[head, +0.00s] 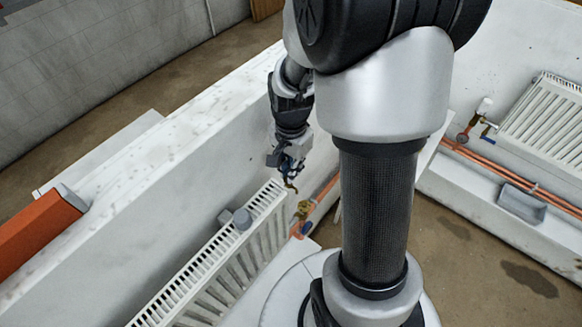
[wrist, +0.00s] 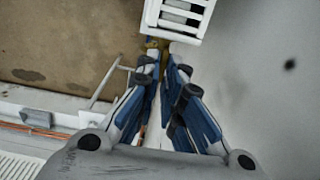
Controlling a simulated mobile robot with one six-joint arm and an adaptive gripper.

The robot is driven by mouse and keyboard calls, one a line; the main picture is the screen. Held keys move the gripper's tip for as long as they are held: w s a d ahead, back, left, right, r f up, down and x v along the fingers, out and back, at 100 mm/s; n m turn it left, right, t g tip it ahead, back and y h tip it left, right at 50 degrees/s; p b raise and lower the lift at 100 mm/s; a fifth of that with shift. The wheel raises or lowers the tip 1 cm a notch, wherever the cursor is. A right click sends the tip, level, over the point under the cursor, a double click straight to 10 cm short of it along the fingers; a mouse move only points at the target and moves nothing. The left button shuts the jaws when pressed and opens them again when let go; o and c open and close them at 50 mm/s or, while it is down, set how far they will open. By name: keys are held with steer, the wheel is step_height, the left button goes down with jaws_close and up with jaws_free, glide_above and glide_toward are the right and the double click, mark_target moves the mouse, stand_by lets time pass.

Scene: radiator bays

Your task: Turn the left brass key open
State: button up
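My gripper (head: 290,183) points down just above and to the left of the valve in the head view. A small dark brass piece shows at its tips; I cannot tell whether it belongs to the key. In the wrist view, my gripper's fingers (wrist: 165,62) are close together with a narrow gap. A bit of brass (wrist: 154,43) shows just beyond the tips, below the white radiator end (wrist: 178,18). Whether the fingers touch it is hidden.
A second radiator (head: 545,122), copper pipes and a grey tray (head: 522,204) are at right. Brown floor lies between.

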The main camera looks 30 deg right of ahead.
steer(key=shift+n, duration=0.3)
jaws_close()
steer(key=n, duration=0.2)
steer(key=shift+w+n, duration=0.1)
steer(key=shift+n, duration=0.3)
steer(key=n, duration=0.3)
steer(key=shift+w+a, duration=0.1)
steer(key=shift+a, duration=0.05)
steer(key=n, duration=0.4)
steer(key=shift+a, duration=0.1)
steer(key=shift+w+a+n+b, duration=0.15)
steer(key=shift+n+b, duration=0.15)
steer(key=shift+n, duration=1.4)
steer(key=o, duration=0.5)
jaws_free()
